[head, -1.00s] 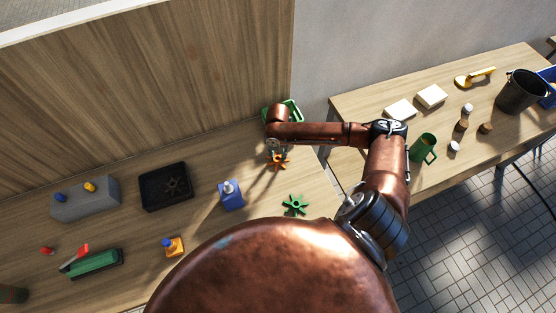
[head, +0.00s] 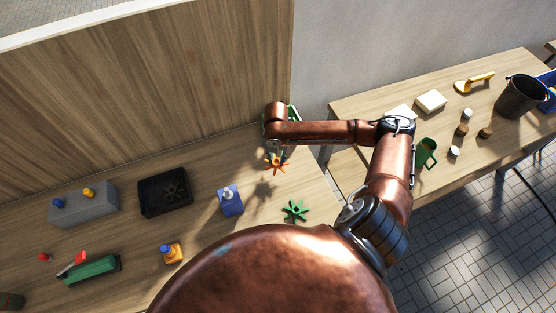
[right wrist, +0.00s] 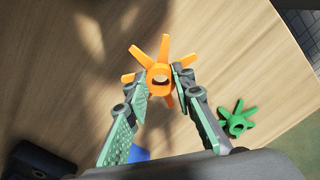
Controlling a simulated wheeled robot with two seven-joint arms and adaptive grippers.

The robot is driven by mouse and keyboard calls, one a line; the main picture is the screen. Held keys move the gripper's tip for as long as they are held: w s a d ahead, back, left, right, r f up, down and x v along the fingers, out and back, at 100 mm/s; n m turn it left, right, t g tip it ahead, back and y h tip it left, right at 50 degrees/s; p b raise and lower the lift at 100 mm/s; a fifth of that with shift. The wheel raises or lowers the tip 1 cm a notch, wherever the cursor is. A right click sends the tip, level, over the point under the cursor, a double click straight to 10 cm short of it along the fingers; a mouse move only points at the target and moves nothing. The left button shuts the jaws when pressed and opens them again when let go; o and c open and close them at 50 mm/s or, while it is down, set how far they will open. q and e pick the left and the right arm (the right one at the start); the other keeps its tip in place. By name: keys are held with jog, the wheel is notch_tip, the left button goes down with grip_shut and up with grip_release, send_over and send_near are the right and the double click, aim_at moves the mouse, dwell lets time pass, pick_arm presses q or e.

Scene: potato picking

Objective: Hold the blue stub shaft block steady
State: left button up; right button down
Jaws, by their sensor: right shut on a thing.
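The blue stub shaft block (head: 232,207) stands on the table in the head view, with a pale stub on top. A bit of blue (right wrist: 138,154), probably this block, shows low in the right wrist view, partly hidden by the gripper. My right gripper (right wrist: 160,82) is shut on an orange spoked wheel (right wrist: 160,50) with a hole in its hub. In the head view the orange wheel (head: 276,164) hangs above the table, right of and behind the blue block, apart from it. No gripper touches the block. My left gripper is not in view.
A green spoked wheel (head: 295,211) lies right of the block. A black tray (head: 150,207) with a dark wheel, a grey block (head: 70,211) with blue and yellow knobs, and an orange block (head: 173,255) stand left.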

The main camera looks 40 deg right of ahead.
aim_at(275, 171)
jog(key=a+r, duration=0.1)
jog(key=s+a+r, duration=0.1)
jog(key=r, duration=0.1)
jog(key=s+a+r, duration=0.1)
jog(key=shift+s+r, duration=0.15)
jog(key=shift+s, duration=0.05)
jog(key=s+a+r, duration=0.3)
jog(key=s+a, duration=0.2)
jog(key=a, duration=0.1)
jog(key=shift+a+r+b, duration=0.15)
jog(key=shift+r+b, duration=0.05)
jog(key=shift+b, duration=0.1)
jog(key=shift+s, duration=0.1)
